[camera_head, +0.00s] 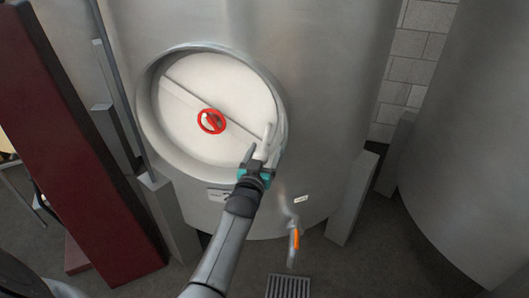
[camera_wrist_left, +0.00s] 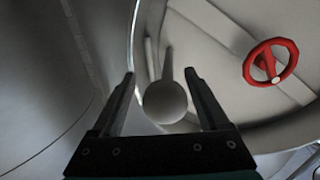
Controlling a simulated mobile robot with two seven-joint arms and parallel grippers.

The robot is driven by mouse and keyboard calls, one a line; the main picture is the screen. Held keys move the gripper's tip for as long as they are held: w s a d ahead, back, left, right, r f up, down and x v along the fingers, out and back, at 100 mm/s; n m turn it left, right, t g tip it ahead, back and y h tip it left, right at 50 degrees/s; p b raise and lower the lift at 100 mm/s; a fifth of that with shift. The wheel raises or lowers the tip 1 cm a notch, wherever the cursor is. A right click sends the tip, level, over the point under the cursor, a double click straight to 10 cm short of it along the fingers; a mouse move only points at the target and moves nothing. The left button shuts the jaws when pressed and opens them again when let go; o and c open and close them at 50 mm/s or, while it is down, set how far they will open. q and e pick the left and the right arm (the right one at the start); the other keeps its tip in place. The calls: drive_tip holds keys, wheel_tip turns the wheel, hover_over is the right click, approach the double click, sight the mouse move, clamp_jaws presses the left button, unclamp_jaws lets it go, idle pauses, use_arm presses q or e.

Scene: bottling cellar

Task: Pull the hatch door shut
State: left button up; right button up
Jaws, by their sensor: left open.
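The hatch door (camera_head: 190,100) is a round pale disc with a bar across it and a red handwheel (camera_head: 211,121). It lies within the round metal rim (camera_head: 147,112) of the tank; I cannot tell whether it is flush. My left gripper (camera_head: 262,143) is at the door's lower right edge, beside the rim. In the left wrist view its open fingers (camera_wrist_left: 160,90) stand on either side of a round grey knob (camera_wrist_left: 165,102), apart from it as far as I can see. The handwheel (camera_wrist_left: 270,62) shows to the right there. My right gripper is not in view.
The steel tank (camera_head: 330,90) fills the middle. An outlet tap with an orange handle (camera_head: 296,239) hangs below the hatch, above a floor grate (camera_head: 288,286). A dark red post (camera_head: 75,150) stands at left, and another tank (camera_head: 475,150) at right.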

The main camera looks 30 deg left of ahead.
use_arm(q)
drive_tip(key=shift+s+d, duration=0.1)
drive_tip(key=shift+s, duration=0.55)
drive_tip(key=p+v, duration=0.3)
drive_tip(key=v, duration=1.1)
drive_tip(key=shift+f, duration=0.15)
